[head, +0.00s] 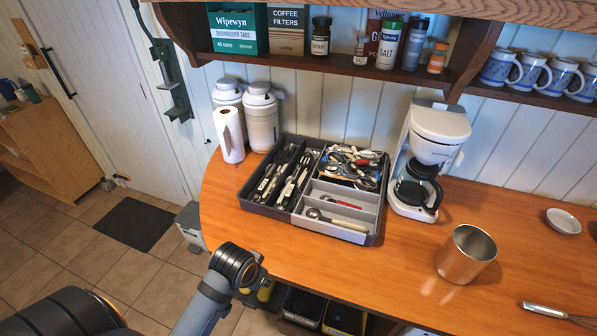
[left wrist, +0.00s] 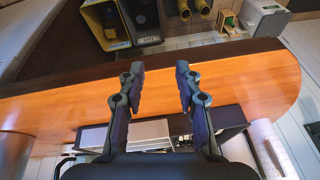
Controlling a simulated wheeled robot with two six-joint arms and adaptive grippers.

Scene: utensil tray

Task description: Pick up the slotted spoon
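The dark utensil tray (head: 373,240) sits on the wooden counter in the head view. A spoon-like utensil with a round metal head and cream handle (head: 345,223) lies in its front light-grey compartment; slots are too small to make out, so I cannot be sure it is the slotted spoon. My left gripper (left wrist: 157,76) is open and empty in the left wrist view, its fingers over the counter. Part of the tray (left wrist: 232,118) shows behind the fingers there; the spoon is not visible in that view. My right gripper is in neither view.
The coffee maker (head: 437,135) stands right of the tray, with a metal cup (head: 466,254) farther right. A paper towel roll (head: 229,134) and white canisters (head: 262,117) stand at the back left. A shelf (head: 340,66) overhangs the back. The counter's front strip is clear.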

